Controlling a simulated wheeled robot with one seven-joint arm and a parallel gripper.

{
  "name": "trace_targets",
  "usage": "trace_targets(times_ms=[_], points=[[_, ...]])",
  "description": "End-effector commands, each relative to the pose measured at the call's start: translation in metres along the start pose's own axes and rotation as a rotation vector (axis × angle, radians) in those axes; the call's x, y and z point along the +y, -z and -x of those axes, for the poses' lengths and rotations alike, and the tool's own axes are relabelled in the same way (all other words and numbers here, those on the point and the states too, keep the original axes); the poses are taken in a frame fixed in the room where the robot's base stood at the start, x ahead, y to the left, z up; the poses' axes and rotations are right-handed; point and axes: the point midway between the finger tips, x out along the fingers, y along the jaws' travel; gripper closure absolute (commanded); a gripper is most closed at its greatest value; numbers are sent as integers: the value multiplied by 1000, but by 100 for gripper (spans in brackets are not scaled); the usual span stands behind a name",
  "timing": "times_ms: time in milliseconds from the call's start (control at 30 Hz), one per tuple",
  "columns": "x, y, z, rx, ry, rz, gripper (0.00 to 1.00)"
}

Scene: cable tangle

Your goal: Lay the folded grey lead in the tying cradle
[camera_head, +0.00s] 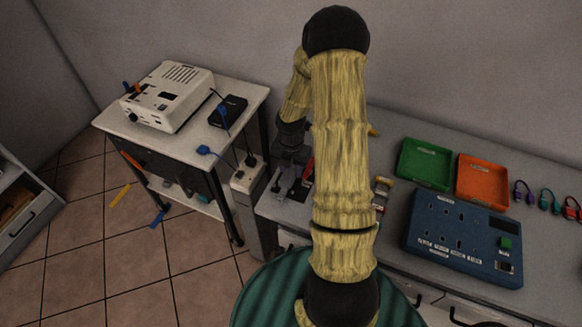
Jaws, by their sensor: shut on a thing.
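My gripper (288,160) is a dark shape at the near left end of the bench, partly behind my arm. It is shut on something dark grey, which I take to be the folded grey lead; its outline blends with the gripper. Just below it, on the bench, is a low grey fixture (297,193) with dark parts, possibly the tying cradle. My arm hides its right side. I cannot tell whether the held thing touches it. A red item (308,170) shows beside the gripper, against my arm.
The bench (397,215) carries a green tray (425,163), an orange tray (482,182), a blue socket panel (462,238) and several coloured coiled leads (546,200). A trolley (243,97) with a white device (170,95) stands left. A white socket block (248,178) sits between.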

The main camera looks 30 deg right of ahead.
Motion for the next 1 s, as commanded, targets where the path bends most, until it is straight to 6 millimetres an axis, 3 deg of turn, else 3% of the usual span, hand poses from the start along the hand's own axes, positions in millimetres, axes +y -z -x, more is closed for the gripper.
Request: trace_targets(times_ms=[933, 967, 1000], points=[[0, 0, -9, -1, 0, 0, 85], [0, 0, -9, -1, 0, 0, 57], [0, 0, -9, -1, 0, 0, 49]])
